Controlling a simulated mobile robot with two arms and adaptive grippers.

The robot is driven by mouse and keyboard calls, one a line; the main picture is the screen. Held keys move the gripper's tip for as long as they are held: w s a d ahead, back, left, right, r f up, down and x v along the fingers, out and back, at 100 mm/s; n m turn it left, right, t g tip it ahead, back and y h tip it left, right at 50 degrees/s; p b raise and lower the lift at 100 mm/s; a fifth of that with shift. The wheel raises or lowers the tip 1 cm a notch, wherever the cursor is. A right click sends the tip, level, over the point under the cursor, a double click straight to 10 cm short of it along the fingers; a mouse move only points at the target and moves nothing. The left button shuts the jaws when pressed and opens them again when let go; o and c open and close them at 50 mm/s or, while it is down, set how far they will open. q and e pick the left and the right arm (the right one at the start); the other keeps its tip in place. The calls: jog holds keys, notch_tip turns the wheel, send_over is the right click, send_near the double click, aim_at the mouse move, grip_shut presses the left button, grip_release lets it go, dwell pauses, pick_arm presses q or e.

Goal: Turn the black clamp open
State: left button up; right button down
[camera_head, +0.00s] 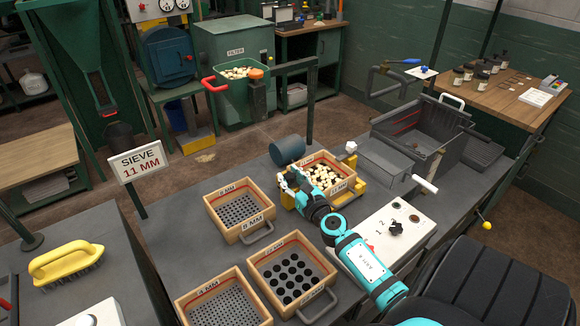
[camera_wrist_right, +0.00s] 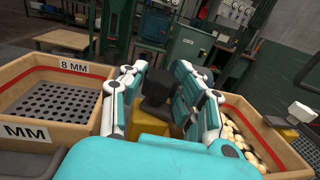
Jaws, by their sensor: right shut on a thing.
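The black clamp (camera_wrist_right: 157,86) stands between the two fingers of my right gripper (camera_wrist_right: 160,76) in the right wrist view. It rises above a yellow block (camera_wrist_right: 152,127). The fingers lie along its left and right sides and the gripper is shut on it. In the head view my right gripper (camera_head: 289,183) is at the left edge of the sieve box with pale pieces (camera_head: 324,162), and it hides most of the clamp there.
Wooden sieve boxes (camera_head: 214,210) (camera_head: 328,269) stand left of and in front of my right gripper. A grey cylinder (camera_head: 287,151) is just behind it. A white control panel (camera_head: 410,232) and a grey metal tray (camera_head: 443,120) are to the right. A yellow brush (camera_head: 63,258) lies at far left.

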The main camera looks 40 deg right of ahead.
jog(key=shift+m+g+h+p, duration=0.3)
jog(key=shift+m+h+p, duration=0.3)
jog(key=shift+h, duration=0.5)
jog(key=shift+a+r+m+g+h+p, duration=0.1)
jog(key=shift+m+g+h+p, duration=0.35)
jog(key=shift+m+h, duration=0.45)
jog(key=shift+m+g+h, duration=0.65)
jog(key=shift+m+h, duration=0.05)
jog(key=shift+h, duration=0.5)
jog(key=shift+w+m+g+h, duration=0.1)
jog(key=shift+m+g+h, duration=0.4)
jog(key=shift+h, duration=0.1)
jog(key=m+g+h, duration=0.1)
jog(key=m+g+h+b, duration=0.1)
jog(key=m+g+h, duration=0.1)
jog(key=g, duration=0.1)
jog(key=shift+f+m, duration=0.25)
jog(key=shift+m, duration=0.05)
jog(key=m+g+h+b, duration=0.2)
jog(key=g, duration=0.2)
jog(key=shift+m+b, duration=0.3)
jog(key=shift+r+m+g+h+b, duration=0.15)
jog(key=shift+m+g+h+b, duration=0.45)
jog(key=shift+g, duration=0.4)
